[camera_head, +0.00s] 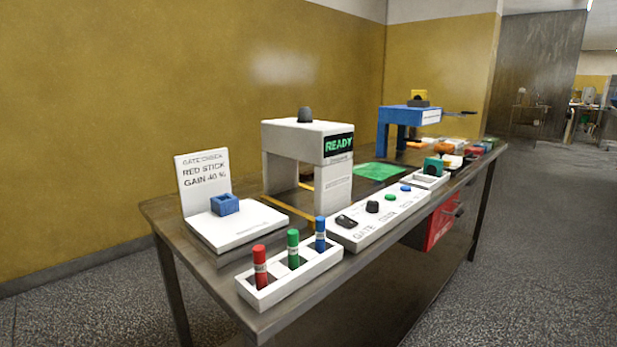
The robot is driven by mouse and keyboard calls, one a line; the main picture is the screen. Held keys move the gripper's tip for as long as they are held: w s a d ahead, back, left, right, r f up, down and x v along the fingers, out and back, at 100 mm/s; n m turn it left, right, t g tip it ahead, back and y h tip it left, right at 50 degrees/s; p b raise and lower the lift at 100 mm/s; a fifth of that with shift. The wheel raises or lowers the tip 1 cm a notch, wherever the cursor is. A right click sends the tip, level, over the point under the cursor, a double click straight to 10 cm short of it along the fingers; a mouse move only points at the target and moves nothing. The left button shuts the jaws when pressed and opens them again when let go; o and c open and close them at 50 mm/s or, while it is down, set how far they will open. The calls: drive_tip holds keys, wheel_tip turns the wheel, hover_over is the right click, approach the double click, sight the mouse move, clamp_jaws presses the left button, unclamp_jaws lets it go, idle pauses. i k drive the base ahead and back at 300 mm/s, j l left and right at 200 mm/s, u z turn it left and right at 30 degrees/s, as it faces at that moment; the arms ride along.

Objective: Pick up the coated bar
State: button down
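I cannot pick out the coated bar for sure. Several small orange, red, dark and green items lie crowded at the far right end of the long table (200,262), too small to identify. One is an orange piece (444,148). A green and dark piece (433,167) stands in or by a small white tray (428,181) nearer to me. My gripper is not in view, so I cannot see its state or what it holds.
A white rack (318,267) of red, green and blue sticks stands at the near edge. Behind it are a sign reading "RED STICK GAIN 40 %" (203,182), a white READY arch (290,135), a button panel (360,228) and a blue stand (405,115). Open floor (540,260) lies right.

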sight(308, 175)
drive_tip(key=i+l+u, duration=0.1)
drive_tip(key=i+l, duration=0.2)
drive_tip(key=i+l+u, duration=0.1)
drive_tip(key=i+l, duration=0.25)
drive_tip(key=i+l+u, duration=0.1)
drive_tip(key=i+l, duration=0.2)
drive_tip(key=i+l+u, duration=0.1)
drive_tip(key=i+l, duration=0.2)
drive_tip(key=i+l+u, duration=0.15)
drive_tip(key=i+l, duration=0.15)
drive_tip(key=l, duration=0.2)
drive_tip(key=i+l+u, duration=0.1)
drive_tip(key=i+l, duration=0.15)
drive_tip(key=l, duration=0.2)
drive_tip(key=i+l+u, duration=0.1)
drive_tip(key=i+l, duration=0.15)
drive_tip(key=l, duration=0.2)
